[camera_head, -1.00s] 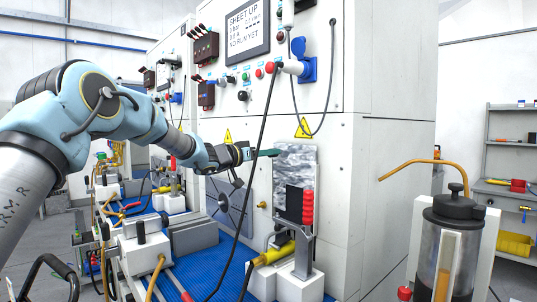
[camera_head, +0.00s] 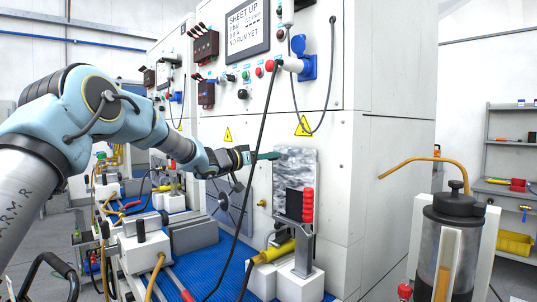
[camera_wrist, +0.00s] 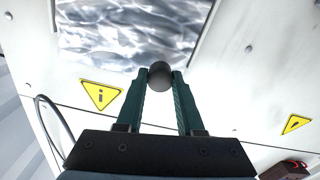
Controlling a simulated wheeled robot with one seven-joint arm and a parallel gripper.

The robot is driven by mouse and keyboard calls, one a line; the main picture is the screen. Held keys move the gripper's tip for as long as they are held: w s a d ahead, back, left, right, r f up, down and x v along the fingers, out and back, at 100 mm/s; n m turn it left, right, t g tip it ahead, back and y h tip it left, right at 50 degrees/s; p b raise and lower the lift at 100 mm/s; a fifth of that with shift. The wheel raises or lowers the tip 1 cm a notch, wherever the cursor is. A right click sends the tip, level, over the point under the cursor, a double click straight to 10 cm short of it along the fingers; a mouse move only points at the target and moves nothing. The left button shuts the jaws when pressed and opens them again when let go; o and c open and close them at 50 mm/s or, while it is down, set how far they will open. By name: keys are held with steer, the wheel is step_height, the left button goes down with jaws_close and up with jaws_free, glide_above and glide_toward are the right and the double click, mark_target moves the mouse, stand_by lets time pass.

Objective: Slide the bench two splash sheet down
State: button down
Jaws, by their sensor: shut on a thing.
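The splash sheet (camera_head: 296,166) is a clear, rippled panel on the front of the near white cabinet, above the blue bench top. Its clear panel also fills the top of the wrist view (camera_wrist: 120,38). My gripper (camera_head: 272,156) is at the sheet's upper left edge in the head view. In the wrist view, its green fingers (camera_wrist: 160,82) are shut on a dark round knob (camera_wrist: 160,72) at the sheet's edge. The cabinet's screen (camera_head: 246,28) reads "SHEET UP". The sheet's lower part is partly hidden behind a clamp with a red handle (camera_head: 308,205).
A yellow cylinder (camera_head: 275,252) lies below the sheet by the clamp. A black cable (camera_head: 256,150) hangs from a plug past my gripper. Blue matting (camera_head: 225,262) covers the bench top.

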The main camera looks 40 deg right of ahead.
steer(key=b, duration=0.3)
glide_toward(280, 186)
steer(key=d, duration=0.4)
steer(key=shift+s+d+f, duration=0.1)
steer(key=shift+s+d, duration=0.15)
steer(key=c, duration=0.8)
jaws_free()
steer(key=shift+o, duration=1.4)
steer(key=a+b, duration=0.3)
steer(key=a, duration=0.7)
steer(key=shift+w+a+b, duration=0.3)
steer(key=shift+a, duration=0.05)
